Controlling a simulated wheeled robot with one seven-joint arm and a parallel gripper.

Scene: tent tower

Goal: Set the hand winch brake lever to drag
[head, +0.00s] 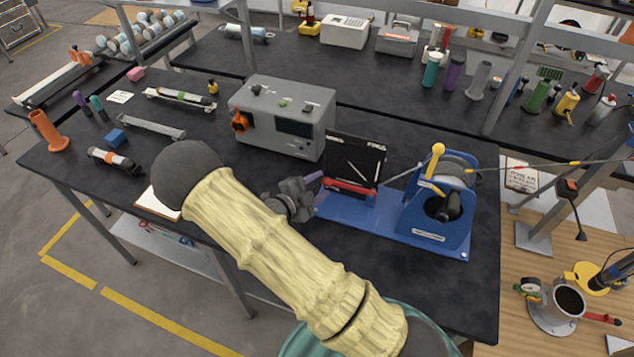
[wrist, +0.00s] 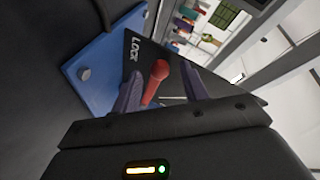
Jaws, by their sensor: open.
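The blue hand winch (head: 428,222) stands on the dark bench, with a grey cable drum and a yellow-knobbed handle (head: 434,165). A black panel (head: 355,158) stands upright at the left of its base, with a red part low on it. In the wrist view a red-knobbed lever (wrist: 158,75) shows in front of the black plate marked LOCK (wrist: 134,50). My gripper (head: 318,183) is open at the panel's left side. In the wrist view its two purple fingers lie either side of the red lever; I cannot tell if they touch it.
A grey box with an orange knob (head: 282,116) stands close behind my gripper. A cable runs right from the drum. The dark bench front around the winch is mostly clear.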

